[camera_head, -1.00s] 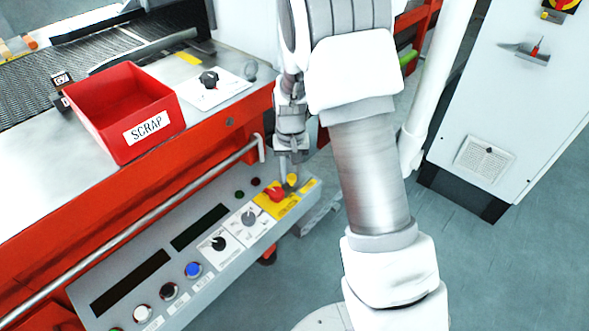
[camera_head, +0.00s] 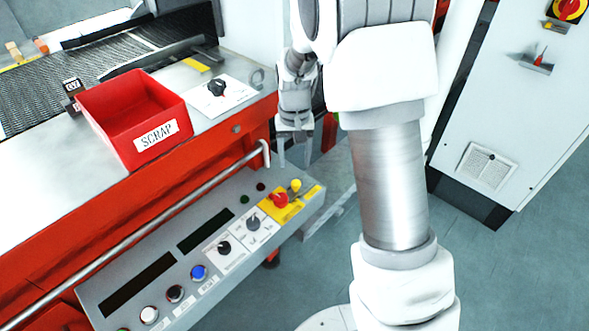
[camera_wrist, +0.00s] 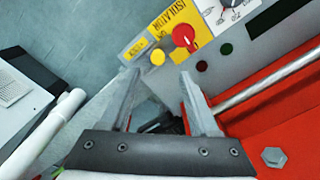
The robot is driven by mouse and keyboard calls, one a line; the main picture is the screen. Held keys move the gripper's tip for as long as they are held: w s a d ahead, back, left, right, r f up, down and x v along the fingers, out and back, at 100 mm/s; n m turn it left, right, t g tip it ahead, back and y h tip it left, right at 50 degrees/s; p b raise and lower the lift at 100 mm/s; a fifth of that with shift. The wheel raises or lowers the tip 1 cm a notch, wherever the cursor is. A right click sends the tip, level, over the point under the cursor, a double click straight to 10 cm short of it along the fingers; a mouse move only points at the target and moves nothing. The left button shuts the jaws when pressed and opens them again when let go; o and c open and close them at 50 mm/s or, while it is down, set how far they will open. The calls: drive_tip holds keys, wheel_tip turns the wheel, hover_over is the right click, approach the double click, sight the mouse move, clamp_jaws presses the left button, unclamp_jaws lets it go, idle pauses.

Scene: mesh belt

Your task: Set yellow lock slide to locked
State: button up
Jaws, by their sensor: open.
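The yellow lock slide (camera_head: 295,185) is a small yellow knob at the far right end of the grey control panel, beside the red isolator knob (camera_head: 280,199) on its yellow plate. In the wrist view the yellow knob (camera_wrist: 158,57) lies just beyond and between my fingertips, with the red knob (camera_wrist: 184,36) to its right. A small yellow label (camera_wrist: 137,48) sits left of it; its text is too small to read. My gripper (camera_head: 295,160) is open and empty above and behind the panel end, apart from the knob. I cannot tell the slide's locked state.
The grey control panel (camera_head: 150,275) carries several buttons and dials. A metal rail (camera_head: 150,232) runs behind it along the red machine front. A red SCRAP bin (camera_head: 135,122) stands on the worktop. A white cabinet (camera_head: 515,110) stands right, with open floor before it.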

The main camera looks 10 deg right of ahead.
wheel_tip(320, 180, up, 9)
drive_tip(key=p, duration=0.1)
drive_tip(key=shift+r+p, duration=0.15)
drive_tip(key=shift+p, duration=0.15)
drive_tip(key=s+d+r+t+p, duration=0.1)
drive_tip(key=s+r+p, duration=0.1)
drive_tip(key=s+r, duration=0.4)
drive_tip(key=s+r+t+p, duration=0.1)
drive_tip(key=s+r+p, duration=0.2)
drive_tip(key=r, duration=0.6)
drive_tip(key=s+d+r+n+t+p, duration=0.1)
drive_tip(key=s+r+t+p, duration=0.2)
drive_tip(key=s, duration=1.2)
wheel_tip(320, 180, up, 5)
drive_tip(key=p, duration=0.2)
drive_tip(key=shift+s+d+r+n+t+p, duration=0.15)
drive_tip(key=shift+s+d+n+t+p, duration=0.15)
drive_tip(key=shift+n+p, duration=0.1)
drive_tip(key=shift+w+a, duration=0.1)
